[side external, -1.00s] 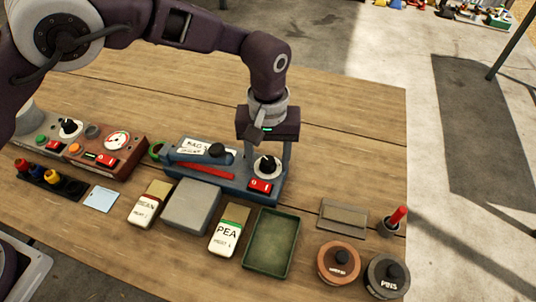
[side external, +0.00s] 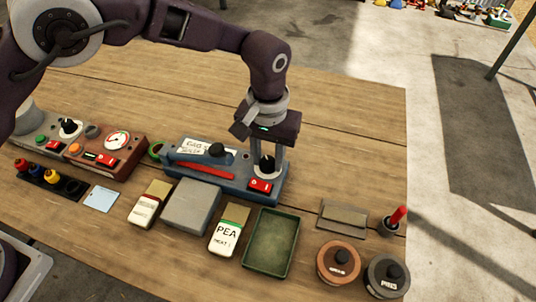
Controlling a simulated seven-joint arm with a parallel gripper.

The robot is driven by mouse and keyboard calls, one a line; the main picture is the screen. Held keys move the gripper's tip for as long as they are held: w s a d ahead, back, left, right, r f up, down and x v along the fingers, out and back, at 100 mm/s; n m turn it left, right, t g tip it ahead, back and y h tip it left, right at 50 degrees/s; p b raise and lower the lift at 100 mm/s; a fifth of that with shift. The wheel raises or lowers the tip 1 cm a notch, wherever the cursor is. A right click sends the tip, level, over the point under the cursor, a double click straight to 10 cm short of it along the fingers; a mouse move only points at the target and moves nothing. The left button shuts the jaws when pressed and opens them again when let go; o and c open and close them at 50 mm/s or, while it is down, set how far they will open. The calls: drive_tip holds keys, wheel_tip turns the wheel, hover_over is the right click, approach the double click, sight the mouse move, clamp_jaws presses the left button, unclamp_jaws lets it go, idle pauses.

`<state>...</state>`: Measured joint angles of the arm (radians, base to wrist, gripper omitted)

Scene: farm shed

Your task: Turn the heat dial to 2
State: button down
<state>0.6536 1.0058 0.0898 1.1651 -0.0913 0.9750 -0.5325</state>
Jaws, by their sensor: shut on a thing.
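The heat dial (side external: 267,165) is a black knob on a pale round scale at the right end of the blue sealer-like device (side external: 228,181). My gripper (side external: 268,158) points straight down over this dial, with its fingers shut on the knob. The fingers partly cover the dial, and its numbers and pointer are too small to read. A red switch (side external: 261,186) sits just in front of the dial. A second black knob (side external: 217,150) stands on the device's upper arm, apart from my gripper.
In front lie a grey block (side external: 192,207), seed packets (side external: 229,238), a green tray (side external: 249,261) and round tins (side external: 338,262). The table behind the device is clear.

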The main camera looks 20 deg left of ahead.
sight(268, 160)
drive_tip(key=m, duration=0.4)
drive_tip(key=shift+m, duration=2.2)
drive_tip(key=shift+r, duration=0.1)
drive_tip(key=c, duration=1)
unclamp_jaws()
wheel_tip(268, 160, up, 6)
drive_tip(key=shift+r, duration=0.5)
